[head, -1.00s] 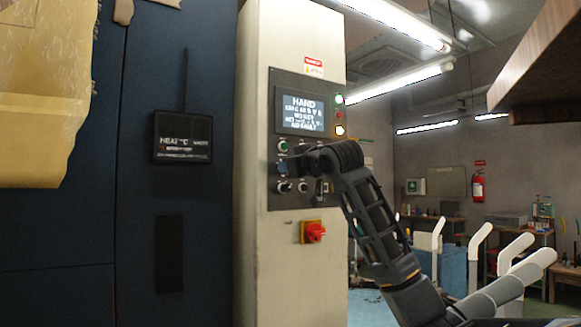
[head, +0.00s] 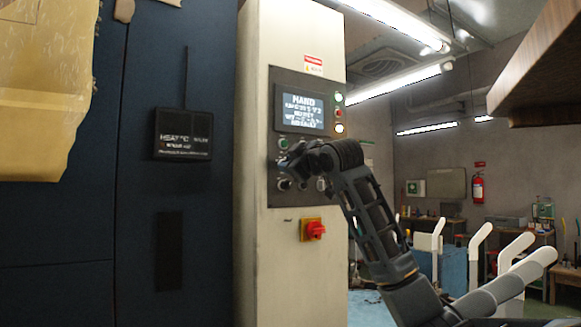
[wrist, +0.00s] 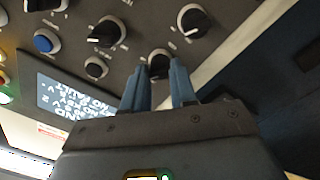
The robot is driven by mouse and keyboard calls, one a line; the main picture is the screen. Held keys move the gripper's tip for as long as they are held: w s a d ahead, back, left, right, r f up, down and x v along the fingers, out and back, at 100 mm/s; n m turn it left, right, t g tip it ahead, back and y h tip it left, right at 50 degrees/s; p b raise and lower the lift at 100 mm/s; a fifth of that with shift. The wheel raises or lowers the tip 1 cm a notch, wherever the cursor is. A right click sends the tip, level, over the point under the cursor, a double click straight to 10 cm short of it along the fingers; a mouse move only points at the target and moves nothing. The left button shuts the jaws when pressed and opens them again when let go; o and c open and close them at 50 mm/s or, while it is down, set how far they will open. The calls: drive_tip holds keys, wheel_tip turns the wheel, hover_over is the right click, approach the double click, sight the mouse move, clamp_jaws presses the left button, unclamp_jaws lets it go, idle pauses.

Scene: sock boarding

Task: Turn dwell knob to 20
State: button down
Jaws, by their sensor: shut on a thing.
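My gripper (wrist: 158,72) has its two blue-grey fingers on either side of a black knob (wrist: 158,61) on the control panel (wrist: 220,22) in the wrist view. It is shut on this knob. No label or scale around it is readable, so I cannot tell that it is the dwell knob or where it points. In the head view my gripper (head: 287,163) is at the lower part of the panel (head: 274,92), and the arm hides some of the controls.
Other black knobs (wrist: 107,31) and a blue button (wrist: 46,41) sit close around the gripper. Indicator lamps (head: 339,97) run beside the display. A dark blue cabinet (head: 60,230) stands left.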

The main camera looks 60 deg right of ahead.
drive_tip(key=shift+w+f+n+t+b, duration=0.1)
drive_tip(key=shift+n+b, duration=0.3)
drive_tip(key=shift+n, duration=1.3)
drive_tip(key=shift+s+f+n+t+b, duration=0.15)
drive_tip(key=shift+n+b, duration=0.25)
drive_tip(key=shift+n, duration=1.3)
drive_tip(key=shift+w+f+n+t+b, duration=0.15)
drive_tip(key=shift+n+b, duration=0.25)
drive_tip(key=shift+n, duration=1.3)
drive_tip(key=c, duration=0.9)
unclamp_jaws()
drive_tip(key=shift+r, duration=0.15)
drive_tip(key=shift+r+b+v, duration=0.15)
drive_tip(key=shift+b+v, duration=0.25)
drive_tip(key=shift+v, duration=1.55)
drive_tip(key=shift+r+b+v, duration=0.15)
drive_tip(key=shift+b+v, duration=0.2)
drive_tip(key=shift+v, duration=1.65)
drive_tip(key=shift+f, duration=0.15)
